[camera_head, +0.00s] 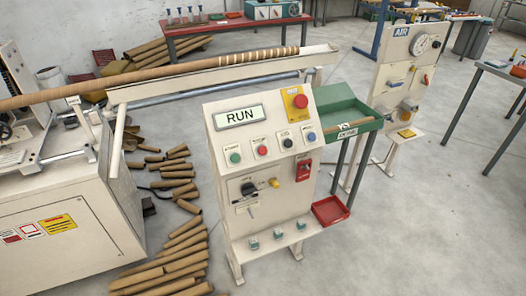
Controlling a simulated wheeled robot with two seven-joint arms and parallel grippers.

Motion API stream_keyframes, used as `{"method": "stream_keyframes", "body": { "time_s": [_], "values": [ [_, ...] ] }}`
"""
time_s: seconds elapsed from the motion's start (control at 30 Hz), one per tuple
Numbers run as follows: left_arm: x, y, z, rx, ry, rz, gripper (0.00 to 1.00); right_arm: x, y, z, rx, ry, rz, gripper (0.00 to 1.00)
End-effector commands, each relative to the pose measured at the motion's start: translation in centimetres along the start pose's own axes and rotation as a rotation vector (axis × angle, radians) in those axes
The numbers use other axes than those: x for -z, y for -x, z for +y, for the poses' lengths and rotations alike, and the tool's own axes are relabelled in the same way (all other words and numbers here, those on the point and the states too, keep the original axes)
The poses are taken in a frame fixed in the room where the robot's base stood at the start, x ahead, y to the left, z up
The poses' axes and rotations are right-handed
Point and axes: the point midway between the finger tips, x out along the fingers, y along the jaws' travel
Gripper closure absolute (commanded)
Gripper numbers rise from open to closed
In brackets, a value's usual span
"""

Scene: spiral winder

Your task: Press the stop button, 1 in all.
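The control panel (222,176) stands upright near the middle of the head view. Its display (239,116) reads RUN. Below the display is a row of small buttons: a green one (235,157), a red one (263,150), a dark one (287,143) and a blue one (311,137). Each has a small label above it; the red one's label appears to read STOP. A larger red mushroom button (300,101) sits on a yellow plate at the panel's upper right. The button faces are unobstructed. Neither of my grippers is in view.
A green bin (345,108) stands behind. The winder (70,225) and loose cardboard tubes (180,255) lie left. Floor at right front is clear.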

Motion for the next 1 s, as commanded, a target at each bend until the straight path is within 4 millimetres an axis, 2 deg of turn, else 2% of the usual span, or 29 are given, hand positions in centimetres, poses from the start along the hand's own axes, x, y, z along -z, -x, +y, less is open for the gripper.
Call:
{"method": "stream_keyframes", "body": {
  "time_s": [0.03,0.23,1.0],
  "values": [
    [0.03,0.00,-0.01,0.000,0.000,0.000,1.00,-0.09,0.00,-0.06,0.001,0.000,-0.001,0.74],
    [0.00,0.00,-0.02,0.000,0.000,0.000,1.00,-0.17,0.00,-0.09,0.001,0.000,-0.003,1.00],
    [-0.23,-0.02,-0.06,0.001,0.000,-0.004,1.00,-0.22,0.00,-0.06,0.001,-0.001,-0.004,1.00]
  ]
}}
